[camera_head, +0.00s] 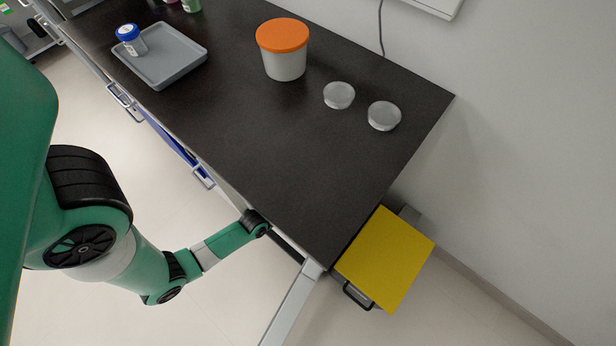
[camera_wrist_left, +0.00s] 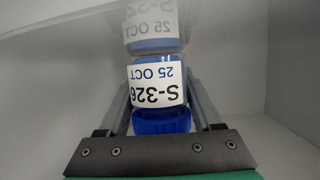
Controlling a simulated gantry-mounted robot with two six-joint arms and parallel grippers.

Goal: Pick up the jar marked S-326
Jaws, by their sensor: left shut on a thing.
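The jar marked S-326 (camera_wrist_left: 156,86) shows in the left wrist view, with a blue lid and a white label that also reads 25 OCT. It appears upside down in that picture. My left gripper (camera_wrist_left: 160,92) is shut on its sides. A mirrored copy of the jar shows above it, in what looks like a shiny surface. In the head view my left arm reaches to the front edge of the dark counter (camera_head: 235,140). The gripper and this jar are hidden there. My right gripper is not in view.
Pale grey walls (camera_wrist_left: 287,85) surround the jar closely. On the counter are a grey tray (camera_head: 182,72) with another blue-lidded jar (camera_head: 130,40), an orange-lidded tub (camera_head: 284,66) and two clear dishes (camera_head: 339,95) (camera_head: 384,115). A yellow-topped unit (camera_head: 386,258) stands at the counter's near end.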

